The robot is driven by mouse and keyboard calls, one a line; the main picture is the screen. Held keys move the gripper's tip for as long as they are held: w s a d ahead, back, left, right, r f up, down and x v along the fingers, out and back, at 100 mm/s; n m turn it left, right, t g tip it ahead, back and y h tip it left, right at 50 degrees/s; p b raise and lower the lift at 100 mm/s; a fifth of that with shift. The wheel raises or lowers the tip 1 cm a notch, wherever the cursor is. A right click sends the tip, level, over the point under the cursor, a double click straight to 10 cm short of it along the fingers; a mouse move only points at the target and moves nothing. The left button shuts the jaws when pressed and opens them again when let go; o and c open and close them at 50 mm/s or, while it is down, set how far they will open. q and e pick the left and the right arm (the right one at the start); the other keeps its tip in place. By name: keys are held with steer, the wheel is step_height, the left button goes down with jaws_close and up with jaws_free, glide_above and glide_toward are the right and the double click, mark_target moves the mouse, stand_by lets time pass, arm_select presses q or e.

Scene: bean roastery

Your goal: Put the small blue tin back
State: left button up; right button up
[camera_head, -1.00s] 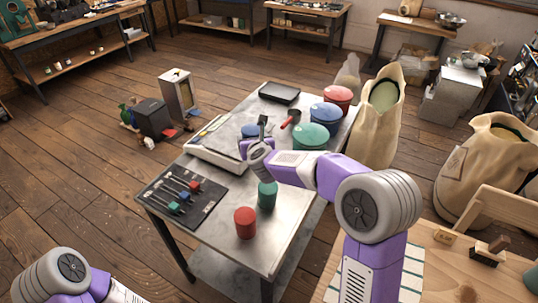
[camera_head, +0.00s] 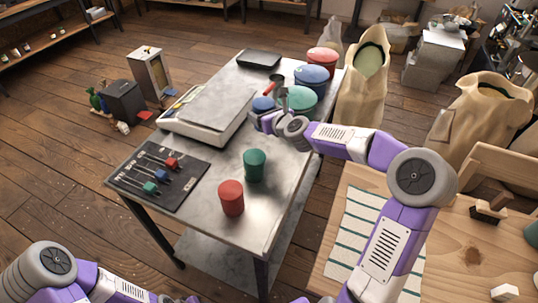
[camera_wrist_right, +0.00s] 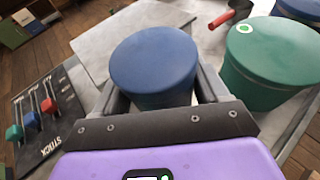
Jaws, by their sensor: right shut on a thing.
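The small blue tin (camera_head: 262,104) is between the jaws of my right gripper (camera_head: 268,119), beside the right edge of the scale. In the right wrist view the blue tin (camera_wrist_right: 155,62) stands upright between the two fingers; its lower part is hidden. I cannot tell whether it touches the table. A small green tin (camera_head: 254,165) and a small red tin (camera_head: 231,198) stand on the near part of the metal table (camera_head: 205,217). My left arm shows at the bottom left, but its gripper is out of view.
Large green (camera_head: 300,101), blue (camera_head: 311,77) and red (camera_head: 322,61) tins line the table's right side. A flat scale (camera_head: 205,115) lies left of the blue tin. A red-handled scoop (camera_head: 275,87) lies behind.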

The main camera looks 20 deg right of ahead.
steer(key=shift+s+d+f+b, duration=0.25)
steer(key=shift+d+b, duration=0.05)
steer(key=shift+d, duration=0.35)
step_height(320, 180, down, 10)
steer(key=b, duration=0.3)
steer(key=shift+r, duration=0.25)
steer(key=shift+f+b, duration=0.2)
steer(key=shift+b, duration=0.2)
steer(key=o, duration=1.2)
steer(key=shift+o, duration=0.2)
